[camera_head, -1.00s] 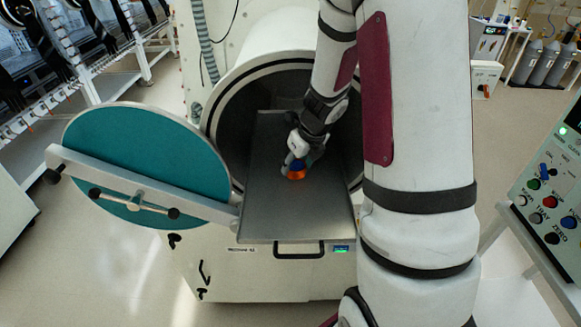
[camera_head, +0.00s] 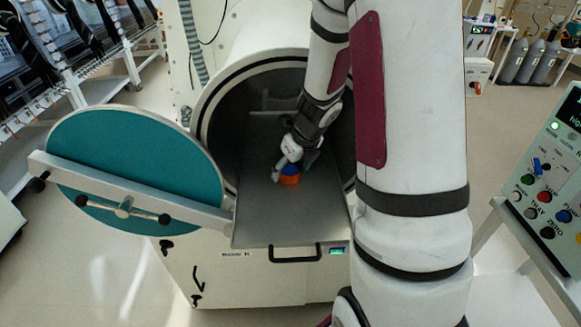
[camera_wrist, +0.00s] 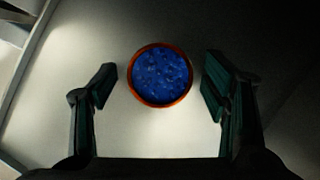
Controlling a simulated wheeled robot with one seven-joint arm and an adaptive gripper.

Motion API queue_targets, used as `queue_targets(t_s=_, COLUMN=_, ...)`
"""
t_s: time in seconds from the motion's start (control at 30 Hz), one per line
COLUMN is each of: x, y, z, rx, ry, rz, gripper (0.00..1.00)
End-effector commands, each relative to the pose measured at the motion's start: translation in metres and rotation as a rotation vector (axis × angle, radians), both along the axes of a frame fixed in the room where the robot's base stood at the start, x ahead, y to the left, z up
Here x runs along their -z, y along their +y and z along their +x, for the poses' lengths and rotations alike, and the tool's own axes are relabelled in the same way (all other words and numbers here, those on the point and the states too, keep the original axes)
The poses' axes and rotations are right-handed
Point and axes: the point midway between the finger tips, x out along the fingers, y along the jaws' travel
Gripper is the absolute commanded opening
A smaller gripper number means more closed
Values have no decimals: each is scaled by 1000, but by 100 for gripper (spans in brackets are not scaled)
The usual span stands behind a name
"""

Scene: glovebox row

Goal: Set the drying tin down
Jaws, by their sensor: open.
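The drying tin (camera_head: 289,178) is a small orange round tin holding blue granules. It stands upright on the grey sliding tray (camera_head: 280,222) that extends from the round chamber. In the wrist view the tin (camera_wrist: 161,75) sits between my two fingers with a clear gap on both sides. My gripper (camera_wrist: 160,85) is open and not touching it there. In the head view my gripper (camera_head: 291,168) is just over and around the tin, partly hiding it.
The round chamber (camera_head: 215,105) opens behind the tray. Its teal door (camera_head: 130,165) is swung open to the left, with a white bar across it. A control panel (camera_head: 548,190) stands at the right. The tray's front part is bare.

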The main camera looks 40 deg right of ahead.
Motion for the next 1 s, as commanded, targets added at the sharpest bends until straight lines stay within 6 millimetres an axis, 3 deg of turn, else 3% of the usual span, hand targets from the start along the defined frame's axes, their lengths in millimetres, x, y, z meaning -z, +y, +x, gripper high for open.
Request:
queue_targets(t_s=0.17, x=-11, y=0, z=-3, rx=-2, ry=-2, rz=-1, gripper=68)
queue_targets(t_s=0.5, x=-74, y=0, z=-29, rx=-2, ry=-4, rz=-2, gripper=68)
queue_targets(t_s=0.7, x=-102, y=0, z=-41, rx=-2, ry=-2, rz=-1, gripper=68)
queue_targets(t_s=1.0, x=-114, y=-1, z=-46, rx=0, ry=0, rz=-1, gripper=68)
